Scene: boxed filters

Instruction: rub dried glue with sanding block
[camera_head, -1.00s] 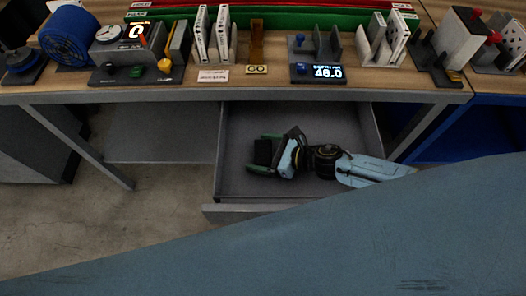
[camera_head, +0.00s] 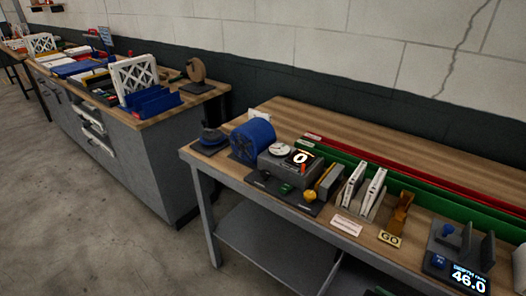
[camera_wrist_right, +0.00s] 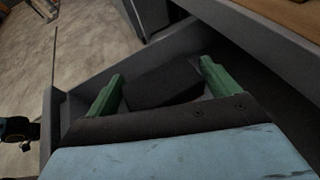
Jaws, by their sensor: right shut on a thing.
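My right gripper (camera_wrist_right: 160,88) shows in the right wrist view, with its two green fingers inside an open grey drawer (camera_wrist_right: 65,108). It is shut on a dark block (camera_wrist_right: 165,84), which looks like the sanding block and sits between the fingers. The block's underside is hidden, so I cannot tell whether it touches the drawer floor. In the head view only a bit of green shows at the bottom edge. My left gripper is not in view. I cannot make out any dried glue.

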